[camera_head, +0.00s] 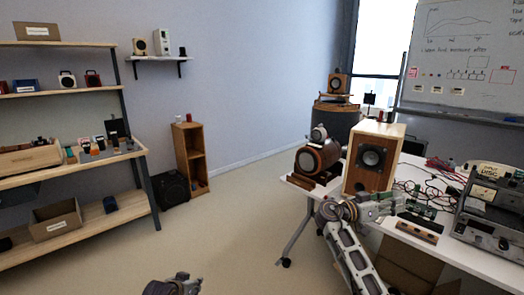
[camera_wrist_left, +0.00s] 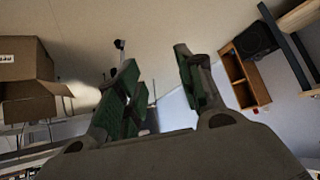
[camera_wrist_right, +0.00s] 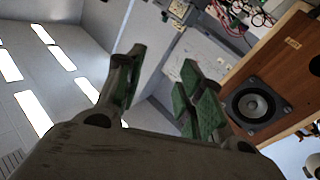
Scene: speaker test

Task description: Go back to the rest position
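My left gripper (camera_head: 184,280) is at the bottom edge of the head view, low over the floor, and only its end shows. In the left wrist view its fingers (camera_wrist_left: 156,60) are apart with nothing between them. My right arm reaches up from the bottom right of the head view. My right gripper (camera_head: 388,206) is in front of the wooden speaker (camera_head: 369,158), over or at the near part of the white table (camera_head: 457,252). In the right wrist view its fingers (camera_wrist_right: 164,60) are apart and empty, with the speaker (camera_wrist_right: 256,104) to their right.
The table holds a brown cylindrical device (camera_head: 316,158), red cables (camera_head: 440,172), a green circuit board (camera_head: 418,207) and a metal instrument (camera_head: 492,222). Wooden shelves (camera_head: 85,168) stand at left, with a small cabinet (camera_head: 189,155) beyond. The floor (camera_head: 245,215) between shelves and table is clear.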

